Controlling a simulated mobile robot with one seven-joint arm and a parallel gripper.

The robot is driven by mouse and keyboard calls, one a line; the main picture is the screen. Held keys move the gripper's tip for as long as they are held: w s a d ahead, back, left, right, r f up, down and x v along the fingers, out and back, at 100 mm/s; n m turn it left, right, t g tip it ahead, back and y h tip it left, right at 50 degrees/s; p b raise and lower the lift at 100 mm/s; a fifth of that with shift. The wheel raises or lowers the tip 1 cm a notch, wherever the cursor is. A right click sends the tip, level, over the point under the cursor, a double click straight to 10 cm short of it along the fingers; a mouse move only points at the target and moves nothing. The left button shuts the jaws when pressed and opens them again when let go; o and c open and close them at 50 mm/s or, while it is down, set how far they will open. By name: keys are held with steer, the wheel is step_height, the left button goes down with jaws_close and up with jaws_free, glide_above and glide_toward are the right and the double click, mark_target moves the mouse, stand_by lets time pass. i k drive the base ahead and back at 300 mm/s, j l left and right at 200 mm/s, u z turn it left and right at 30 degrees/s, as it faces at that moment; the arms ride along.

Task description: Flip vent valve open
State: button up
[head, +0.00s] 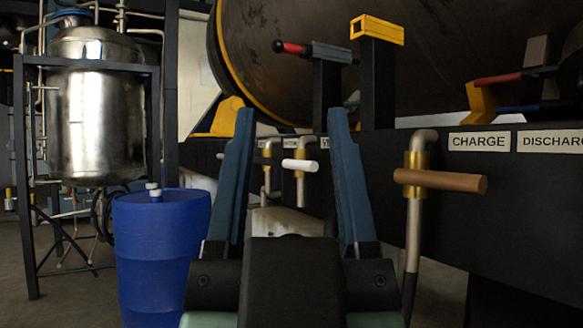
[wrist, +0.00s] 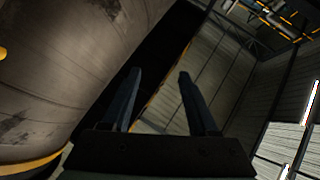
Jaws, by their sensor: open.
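A valve with a white bar handle (head: 300,166) and a brass body on a pipe shows between my fingers in the head view. A label beginning with "V" (head: 324,143) is just right of it, mostly hidden by my right finger, so I cannot read it fully. The handle lies roughly level across the pipe. My gripper (head: 291,112) is open and empty, its fingers spread either side of this valve in the picture and nearer to me, apart from it. The wrist view shows the open fingers (wrist: 160,74) with no valve between them.
A brown-handled valve (head: 440,181) stands close at right, beside the CHARGE label (head: 479,141). A red-tipped lever (head: 290,47) and a yellow-topped post (head: 377,75) rise above the dark panel. A blue drum (head: 162,250) and steel tank (head: 97,120) stand left.

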mark_target(301, 165)
steer(key=i+j, duration=0.2)
steer(key=i, duration=0.2)
steer(key=i+j, duration=0.2)
steer(key=i, duration=0.2)
steer(key=i+j+z, duration=0.1)
steer(key=i, duration=0.3)
steer(key=i+j, duration=0.15)
steer(key=i, duration=0.45)
